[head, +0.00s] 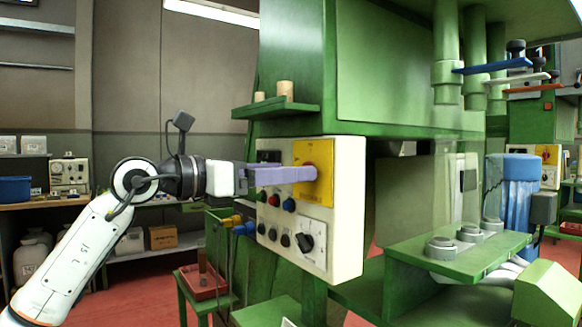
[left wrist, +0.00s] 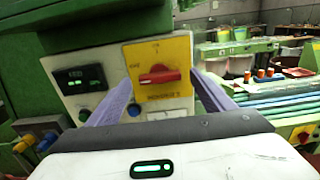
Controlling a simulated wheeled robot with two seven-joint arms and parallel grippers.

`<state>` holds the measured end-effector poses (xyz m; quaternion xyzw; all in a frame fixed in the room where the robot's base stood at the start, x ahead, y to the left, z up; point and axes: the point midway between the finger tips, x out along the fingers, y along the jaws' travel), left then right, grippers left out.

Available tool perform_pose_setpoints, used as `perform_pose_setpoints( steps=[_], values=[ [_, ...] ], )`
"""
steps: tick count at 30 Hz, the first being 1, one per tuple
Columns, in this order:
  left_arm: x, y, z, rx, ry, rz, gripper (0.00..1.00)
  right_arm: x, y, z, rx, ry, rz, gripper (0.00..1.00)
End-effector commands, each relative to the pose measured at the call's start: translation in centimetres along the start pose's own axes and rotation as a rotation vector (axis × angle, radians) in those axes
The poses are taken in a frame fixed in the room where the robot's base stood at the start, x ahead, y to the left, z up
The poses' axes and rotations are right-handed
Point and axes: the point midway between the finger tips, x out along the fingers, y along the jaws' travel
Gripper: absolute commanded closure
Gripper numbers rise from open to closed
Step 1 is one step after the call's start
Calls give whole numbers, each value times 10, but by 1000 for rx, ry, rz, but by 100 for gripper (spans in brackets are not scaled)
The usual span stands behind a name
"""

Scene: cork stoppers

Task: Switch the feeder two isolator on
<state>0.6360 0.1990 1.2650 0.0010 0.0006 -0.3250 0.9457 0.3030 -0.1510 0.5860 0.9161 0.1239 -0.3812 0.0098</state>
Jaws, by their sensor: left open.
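The isolator is a red rotary handle (left wrist: 158,75) on a yellow plate (left wrist: 176,50), lying nearly horizontal in the left wrist view. Small lettering around it is too blurred to read. In the head view the yellow plate (head: 322,192) is on the right part of a cream control panel (head: 343,245), and the red handle is mostly hidden behind my fingers. My left gripper (head: 311,173) is open, its lavender fingers reaching to the plate. In the left wrist view its fingers (left wrist: 161,80) stand either side of the handle with gaps; contact cannot be told. My right gripper is not in view.
The panel also carries several push buttons, a black rotary knob (head: 311,236) and a green-lit display (left wrist: 80,78). A green shelf (head: 276,110) with corks juts out above my gripper. Blue and yellow connectors (head: 240,226) stick out at the panel's lower left.

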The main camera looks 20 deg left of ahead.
Motion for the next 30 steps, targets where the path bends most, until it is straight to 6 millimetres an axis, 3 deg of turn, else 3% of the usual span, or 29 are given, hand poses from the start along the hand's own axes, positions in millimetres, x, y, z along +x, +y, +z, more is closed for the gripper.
perform_pose_setpoints(
  steps=[6, 15, 22, 30],
  values=[
    [20, 0, 1, -2, -2, -1, 25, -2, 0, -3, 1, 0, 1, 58],
    [22, 0, 0, -1, -2, 0, 25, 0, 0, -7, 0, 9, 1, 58],
    [22, 0, 0, -1, -2, 0, 64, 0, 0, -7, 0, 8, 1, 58],
    [22, 0, 0, 20, -2, 0, 66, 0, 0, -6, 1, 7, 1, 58]
  ],
)
